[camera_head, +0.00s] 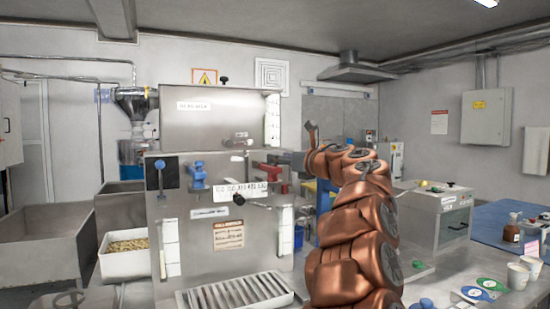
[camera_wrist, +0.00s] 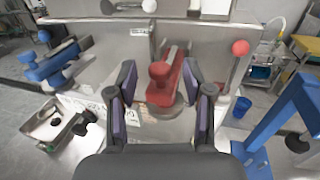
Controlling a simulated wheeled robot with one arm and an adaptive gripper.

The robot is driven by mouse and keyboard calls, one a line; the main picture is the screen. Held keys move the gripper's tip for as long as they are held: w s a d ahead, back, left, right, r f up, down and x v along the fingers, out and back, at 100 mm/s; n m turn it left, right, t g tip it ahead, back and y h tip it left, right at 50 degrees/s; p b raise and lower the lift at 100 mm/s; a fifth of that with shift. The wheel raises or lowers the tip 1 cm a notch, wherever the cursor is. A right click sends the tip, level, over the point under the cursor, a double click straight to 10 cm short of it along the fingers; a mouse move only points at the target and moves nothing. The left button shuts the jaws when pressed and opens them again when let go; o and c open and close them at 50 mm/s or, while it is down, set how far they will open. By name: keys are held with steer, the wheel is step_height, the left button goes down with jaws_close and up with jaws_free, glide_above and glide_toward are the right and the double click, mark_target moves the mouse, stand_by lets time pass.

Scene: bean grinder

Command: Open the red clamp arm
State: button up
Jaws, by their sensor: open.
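The red clamp arm (camera_head: 268,169) sits on the upper right of the steel grinder's front panel in the head view. In the wrist view the red clamp arm (camera_wrist: 166,78) lies near the middle, pointing toward my gripper. My gripper (camera_wrist: 159,70) is open, with one finger on each side of the clamp arm in that picture. I see gaps between the fingers and the red part. I cannot tell how deep the fingers reach around it. In the head view the gripper is hard to make out behind my copper arm.
A blue clamp (camera_head: 197,175) is mounted on the panel left of the red one; it also shows in the wrist view (camera_wrist: 55,65). A red ball knob (camera_wrist: 240,47) stands close right of my gripper. A blue frame (camera_wrist: 290,115) is further right. A slatted tray (camera_head: 235,292) lies below the panel.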

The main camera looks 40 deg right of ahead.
steer(key=shift+w+d, duration=0.1)
steer(key=shift+w, duration=1.3)
jaws_close()
